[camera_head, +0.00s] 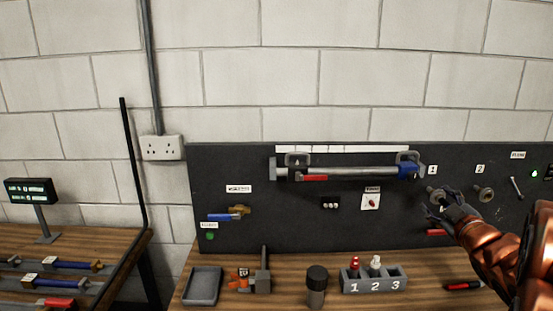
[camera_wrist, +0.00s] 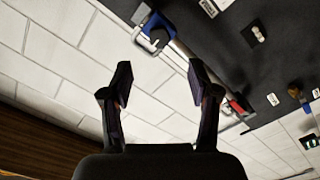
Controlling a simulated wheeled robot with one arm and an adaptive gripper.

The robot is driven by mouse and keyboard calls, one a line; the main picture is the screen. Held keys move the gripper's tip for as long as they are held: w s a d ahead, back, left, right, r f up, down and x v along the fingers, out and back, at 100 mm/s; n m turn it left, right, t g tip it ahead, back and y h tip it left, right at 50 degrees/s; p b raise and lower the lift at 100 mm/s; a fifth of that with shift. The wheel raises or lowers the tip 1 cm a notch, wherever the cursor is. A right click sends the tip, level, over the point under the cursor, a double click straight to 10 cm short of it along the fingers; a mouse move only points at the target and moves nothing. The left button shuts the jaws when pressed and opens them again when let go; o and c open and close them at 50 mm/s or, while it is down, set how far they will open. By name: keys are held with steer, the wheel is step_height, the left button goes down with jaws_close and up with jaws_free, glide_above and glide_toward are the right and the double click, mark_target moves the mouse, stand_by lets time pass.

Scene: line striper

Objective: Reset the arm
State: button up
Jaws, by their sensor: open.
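My arm reaches in from the right edge in the head view, copper-coloured. My gripper (camera_head: 437,205) is in front of the right part of the dark board, near the round knob under label 1. In the wrist view my gripper (camera_wrist: 160,85) shows two dark fingers spread apart with nothing between them. Beyond the fingertips are the white block wall and the board's edge, with the blue end of the mounted rod (camera_wrist: 156,32).
The dark board (camera_head: 330,225) carries a long grey rod (camera_head: 350,172), a blue-handled valve (camera_head: 225,216) and knobs. A red-and-black pen (camera_head: 463,286) lies at the right.

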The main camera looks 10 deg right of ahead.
steer(key=s+a+f+m+g+h, duration=0.2)
steer(key=s+a+f+m+g, duration=0.5)
steer(key=s+a+f+g, duration=0.5)
steer(key=s+a+f+g+y, duration=0.2)
steer(key=s+a, duration=0.5)
steer(key=s, duration=0.4)
steer(key=s+a+f+g+y, duration=0.2)
steer(key=s+a+g, duration=0.3)
steer(key=s+a, duration=0.3)
steer(key=s+f, duration=0.1)
steer(key=s, duration=0.3)
steer(key=shift+a, duration=0.2)
steer(key=shift+c, duration=0.5)
